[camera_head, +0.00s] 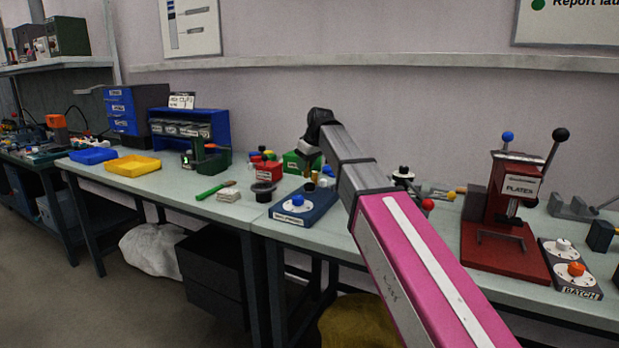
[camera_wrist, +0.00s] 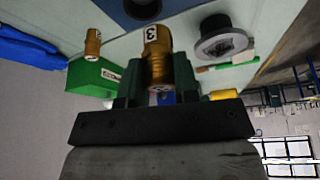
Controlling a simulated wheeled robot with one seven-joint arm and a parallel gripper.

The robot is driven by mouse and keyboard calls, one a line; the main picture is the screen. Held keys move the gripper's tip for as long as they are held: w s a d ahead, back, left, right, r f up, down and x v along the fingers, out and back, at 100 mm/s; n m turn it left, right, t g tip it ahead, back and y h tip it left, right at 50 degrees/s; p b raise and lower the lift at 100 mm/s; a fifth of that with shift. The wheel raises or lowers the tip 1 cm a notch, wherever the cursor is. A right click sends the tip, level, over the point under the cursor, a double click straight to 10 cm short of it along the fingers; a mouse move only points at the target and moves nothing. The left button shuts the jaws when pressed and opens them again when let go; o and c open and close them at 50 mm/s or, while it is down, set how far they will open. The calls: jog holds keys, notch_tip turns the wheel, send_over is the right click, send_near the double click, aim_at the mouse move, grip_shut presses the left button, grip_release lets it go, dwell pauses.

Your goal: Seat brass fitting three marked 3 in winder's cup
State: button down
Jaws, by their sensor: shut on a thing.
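My gripper (camera_wrist: 157,80) is shut on a brass fitting marked 3 (camera_wrist: 158,42), seen in the wrist view between the two green fingers. In the head view my gripper (camera_head: 312,165) points down above the blue winder base (camera_head: 318,205). The base has a blue knob (camera_head: 297,201) and a small dark upright part (camera_head: 309,187) that looks like its cup. In the wrist view a dark round part (camera_wrist: 143,8) on the blue base shows at the top edge, apart from the fitting. The cup's inside is hidden.
Another brass fitting (camera_wrist: 92,43) stands by the green box (camera_wrist: 85,80); its mark is hard to read. A dark flanged cup (camera_head: 263,190), a white block (camera_head: 229,196) and a green-handled tool (camera_head: 213,191) lie left of the base. A red press (camera_head: 500,245) stands right.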

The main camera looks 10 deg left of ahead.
jog(key=shift+w+d+f, duration=0.35)
jog(key=shift+d+f, duration=0.05)
jog(key=shift+d, duration=0.15)
jog(key=shift+f, duration=2)
jog(key=shift+f, duration=0.15)
jog(key=c, duration=0.9)
grip_release()
jog(key=shift+o, duration=0.2)
jog(key=v, duration=1.2)
jog(key=shift+r, duration=0.2)
